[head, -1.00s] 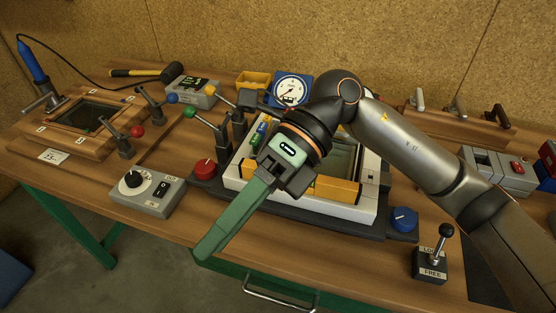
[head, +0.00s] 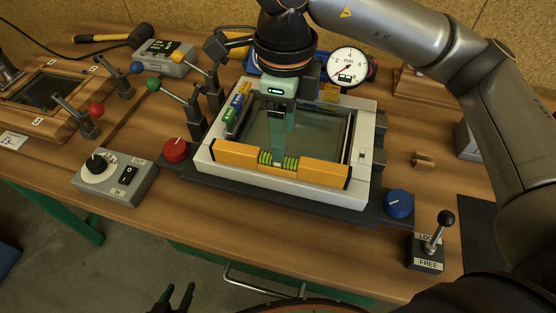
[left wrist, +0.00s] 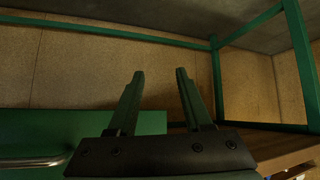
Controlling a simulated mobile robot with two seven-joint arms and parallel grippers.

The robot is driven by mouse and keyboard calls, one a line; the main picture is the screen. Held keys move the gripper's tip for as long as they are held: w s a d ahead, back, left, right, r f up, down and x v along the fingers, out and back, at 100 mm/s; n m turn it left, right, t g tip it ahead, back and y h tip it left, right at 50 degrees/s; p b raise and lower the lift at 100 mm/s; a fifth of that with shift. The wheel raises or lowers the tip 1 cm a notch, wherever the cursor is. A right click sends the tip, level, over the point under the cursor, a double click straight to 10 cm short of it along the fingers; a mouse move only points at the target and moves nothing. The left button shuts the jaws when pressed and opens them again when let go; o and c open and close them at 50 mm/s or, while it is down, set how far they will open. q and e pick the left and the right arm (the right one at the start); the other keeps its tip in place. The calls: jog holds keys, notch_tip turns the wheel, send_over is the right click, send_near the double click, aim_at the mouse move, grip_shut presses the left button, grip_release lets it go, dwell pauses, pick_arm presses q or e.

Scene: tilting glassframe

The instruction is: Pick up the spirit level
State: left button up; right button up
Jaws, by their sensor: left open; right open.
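The orange spirit level (head: 320,174) lies along the near edge of the pale glass frame (head: 369,148), with green vials at its middle. My right gripper (head: 279,155) points down over the frame, its green fingers just behind or above the level's middle. Its jaws are open; the gap hardly shows, and I cannot tell whether they touch the level. My left gripper (head: 175,297) is low at the bottom edge, in front of the bench and away from the level. It is open and empty in the left wrist view (left wrist: 158,75).
A red knob (head: 175,150) and a blue knob (head: 398,203) flank the frame. Clamp levers, including a green-tipped one (head: 153,84), stand left. A dial gauge (head: 347,67) is behind. A LOCK/FREE lever (head: 438,230) stands at front right.

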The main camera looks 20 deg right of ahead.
jog(key=f, duration=0.6)
jog(key=shift+a+f, duration=0.25)
jog(key=shift+a, duration=0.15)
grip_shut()
dwell(0.4)
